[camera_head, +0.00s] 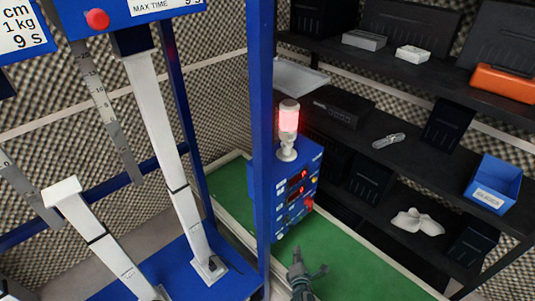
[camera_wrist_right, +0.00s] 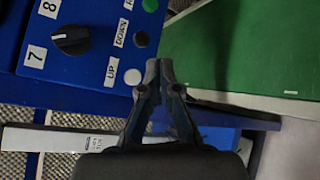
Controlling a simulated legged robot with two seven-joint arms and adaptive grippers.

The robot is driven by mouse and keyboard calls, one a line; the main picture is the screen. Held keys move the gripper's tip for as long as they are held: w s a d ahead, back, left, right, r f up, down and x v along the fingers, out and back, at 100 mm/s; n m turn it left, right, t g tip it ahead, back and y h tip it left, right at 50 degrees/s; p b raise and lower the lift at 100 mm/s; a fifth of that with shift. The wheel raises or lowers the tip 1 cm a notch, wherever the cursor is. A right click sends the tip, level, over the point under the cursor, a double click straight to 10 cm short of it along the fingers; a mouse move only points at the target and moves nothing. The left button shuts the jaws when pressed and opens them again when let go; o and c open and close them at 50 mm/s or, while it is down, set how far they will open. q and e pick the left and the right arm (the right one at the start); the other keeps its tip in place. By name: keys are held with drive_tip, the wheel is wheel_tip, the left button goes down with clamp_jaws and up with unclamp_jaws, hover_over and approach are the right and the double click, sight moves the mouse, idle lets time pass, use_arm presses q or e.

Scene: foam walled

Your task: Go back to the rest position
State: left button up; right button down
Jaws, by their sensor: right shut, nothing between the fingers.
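My right gripper (camera_head: 308,268) shows at the bottom middle of the head view, in front of the blue control box (camera_head: 296,190) and over the green surface. In the right wrist view its two fingertips (camera_wrist_right: 164,66) are together with nothing between them. They are close to the control box's panel (camera_wrist_right: 88,62), near the white UP button and the DOWN label. Whether they touch the panel I cannot tell. My left gripper is in neither view.
A lit red lamp (camera_head: 289,118) stands on the control box. A blue frame post (camera_head: 260,130) rises beside it. White columns (camera_head: 165,130) stand in the blue frame at left. Dark shelves (camera_head: 400,70) at right hold a blue bin (camera_head: 493,185) and an orange case (camera_head: 503,83).

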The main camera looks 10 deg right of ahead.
drive_tip(key=shift+f, duration=0.1)
drive_tip(key=s+d+f+m+g, duration=0.25)
drive_tip(key=s+f+m, duration=0.35)
drive_tip(key=f, duration=0.4)
drive_tip(key=s+d+f+m+g, duration=0.1)
drive_tip(key=s+f+m+g, duration=0.3)
drive_tip(key=s+f, duration=0.55)
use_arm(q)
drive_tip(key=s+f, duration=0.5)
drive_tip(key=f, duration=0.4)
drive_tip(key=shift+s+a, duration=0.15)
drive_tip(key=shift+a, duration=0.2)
use_arm(e)
drive_tip(key=s+f+m+g+y, duration=0.1)
drive_tip(key=s+f+m+g, duration=0.2)
drive_tip(key=s, duration=0.8)
drive_tip(key=s+d+f+m+g, duration=0.1)
drive_tip(key=s+f+m+g, duration=0.3)
drive_tip(key=s+f+m, duration=0.4)
drive_tip(key=s+f, duration=0.3)
drive_tip(key=s, duration=0.1)
drive_tip(key=shift+d+y, duration=0.2)
drive_tip(key=shift+y, duration=0.2)
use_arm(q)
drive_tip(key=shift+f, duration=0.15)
use_arm(e)
drive_tip(key=shift+a+f, duration=0.1)
idle(0.8)
